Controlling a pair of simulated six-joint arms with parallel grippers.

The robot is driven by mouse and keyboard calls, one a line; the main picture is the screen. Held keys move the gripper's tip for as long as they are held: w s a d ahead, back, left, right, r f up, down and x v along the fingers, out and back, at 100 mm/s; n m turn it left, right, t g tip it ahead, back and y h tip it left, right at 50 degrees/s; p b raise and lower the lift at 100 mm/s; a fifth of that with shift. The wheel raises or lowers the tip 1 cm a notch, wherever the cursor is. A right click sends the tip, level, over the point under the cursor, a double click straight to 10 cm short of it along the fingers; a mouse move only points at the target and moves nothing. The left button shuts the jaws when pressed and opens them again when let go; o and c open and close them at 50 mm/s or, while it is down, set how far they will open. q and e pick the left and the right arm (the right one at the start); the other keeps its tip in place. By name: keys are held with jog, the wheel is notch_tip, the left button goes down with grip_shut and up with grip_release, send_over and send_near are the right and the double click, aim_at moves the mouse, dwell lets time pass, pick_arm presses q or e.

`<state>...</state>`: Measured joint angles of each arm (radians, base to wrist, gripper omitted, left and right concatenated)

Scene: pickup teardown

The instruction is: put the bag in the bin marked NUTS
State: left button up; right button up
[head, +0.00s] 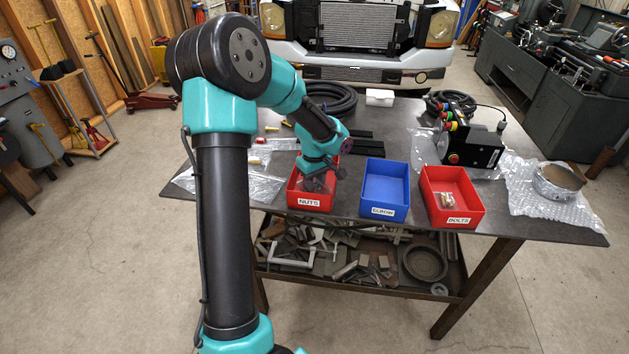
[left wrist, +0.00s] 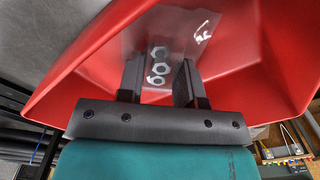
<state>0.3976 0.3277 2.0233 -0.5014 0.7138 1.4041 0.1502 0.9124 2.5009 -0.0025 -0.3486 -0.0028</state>
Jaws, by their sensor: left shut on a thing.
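The red bin marked NUTS (head: 310,203) stands at the front of the table in the head view; its red walls (left wrist: 265,75) surround the fingers in the left wrist view. My left gripper (head: 318,183) reaches down inside this bin. In the left wrist view the left gripper (left wrist: 159,82) is shut on a clear bag (left wrist: 181,42) with several metal nuts in it. The bag is within the bin's walls; whether it touches the floor of the bin I cannot tell. In the head view the bag is hard to make out behind my gripper. My right gripper is not in view.
A blue bin marked ELBOW (head: 384,186) and a red bin marked BOLTS (head: 455,212), with small items inside, stand to the right. A black device with coloured buttons (head: 474,148), bubble wrap (head: 532,203) and a metal ring (head: 556,185) lie further right. Black hose (head: 330,98) lies behind.

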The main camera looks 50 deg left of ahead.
pick_arm(q)
jog(key=shift+f, duration=0.15)
jog(key=o, duration=0.9)
jog(key=shift+o, duration=0.2)
notch_tip(320, 180, up, 12)
dwell(0.4)
